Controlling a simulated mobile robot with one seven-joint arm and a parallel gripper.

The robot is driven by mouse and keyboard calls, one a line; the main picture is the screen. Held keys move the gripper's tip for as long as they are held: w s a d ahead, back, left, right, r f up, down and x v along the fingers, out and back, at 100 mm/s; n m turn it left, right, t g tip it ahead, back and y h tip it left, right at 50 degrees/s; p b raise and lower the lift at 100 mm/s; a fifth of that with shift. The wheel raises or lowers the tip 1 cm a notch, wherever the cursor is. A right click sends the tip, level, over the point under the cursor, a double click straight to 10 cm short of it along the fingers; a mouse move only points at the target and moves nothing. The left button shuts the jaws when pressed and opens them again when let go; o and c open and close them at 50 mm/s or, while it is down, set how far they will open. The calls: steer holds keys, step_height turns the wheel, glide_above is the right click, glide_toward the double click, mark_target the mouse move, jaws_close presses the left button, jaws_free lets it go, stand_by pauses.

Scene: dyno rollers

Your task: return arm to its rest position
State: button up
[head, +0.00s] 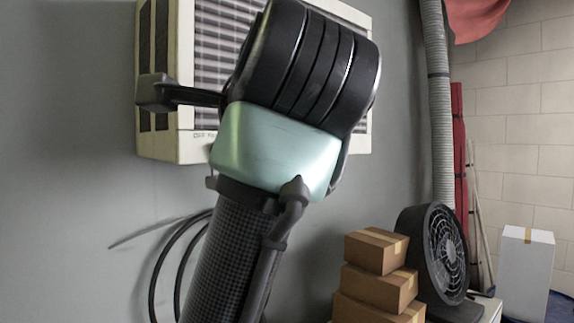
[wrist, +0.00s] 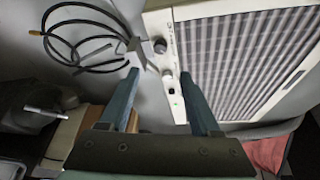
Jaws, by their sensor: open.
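My gripper (wrist: 160,76) shows in the wrist view with its two blue-grey fingers spread apart. Nothing is held between them. Beyond the fingertips is a cream air-conditioner unit (wrist: 245,50) with a slatted grille and knobs; I cannot tell the exact distance. In the head view my arm stands raised in the middle, with a dark tube, a pale green link and a black ribbed joint. It covers much of the air conditioner (head: 160,145) on the wall. My gripper's fingers cannot be made out in the head view.
Black cable (head: 155,280) hangs on the grey wall at lower left. Stacked cardboard boxes (head: 375,289) and a black fan (head: 440,250) stand right of my arm. A white box (head: 525,275), a grey duct (head: 438,100) and red cloth (head: 478,15) are further right. The wall at left is mostly bare.

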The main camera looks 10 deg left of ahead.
steer(key=s+d+f+n+t+h+b, duration=0.2)
steer(key=d+f+n+t+h+b, duration=0.45)
steer(key=d+f+b, duration=0.5)
steer(key=s+d+f+n+t+b, duration=0.1)
steer(key=s+f+n+t+b, duration=0.1)
steer(key=s, duration=0.2)
steer(key=s+d+f+n+t+h+b, duration=0.1)
steer(key=s+f+n+t+b, duration=0.1)
steer(key=s, duration=0.3)
steer(key=s+d+f+n+t+b, duration=0.1)
steer(key=s+f+n+t+b, duration=0.1)
steer(key=s+n, duration=0.2)
steer(key=shift+s+d+t+h, duration=0.25)
steer(key=shift+s+t+h, duration=0.1)
steer(key=shift+s, duration=0.2)
steer(key=shift+r+n, duration=0.1)
steer(key=shift+n, duration=0.15)
